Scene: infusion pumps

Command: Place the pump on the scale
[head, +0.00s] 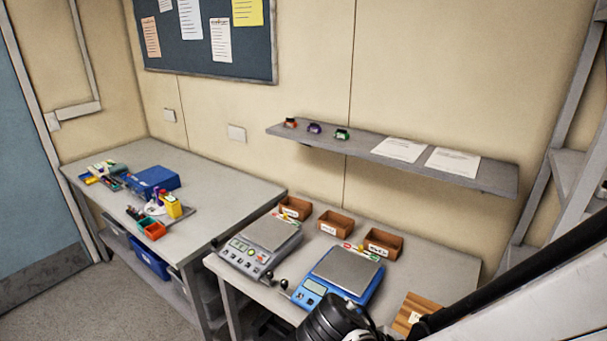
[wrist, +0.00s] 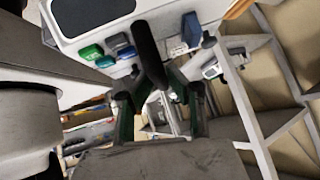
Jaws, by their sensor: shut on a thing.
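A white pump (wrist: 160,14) with a dark screen and green and blue buttons fills the top of the wrist view, tilted in the picture. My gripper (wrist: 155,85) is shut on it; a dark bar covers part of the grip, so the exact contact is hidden. In the head view, a grey scale (head: 272,233) and a blue scale (head: 346,270) stand side by side on the right table, both with bare metal plates. Black parts of my arm show at the bottom edge of the head view. The pump cannot be made out there.
Three brown boxes (head: 335,224) stand behind the scales. A wooden block (head: 415,312) lies at the table's right front. A wall shelf (head: 395,160) overhangs the table's back. The left table (head: 225,190) holds a blue case (head: 152,181) and small bins.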

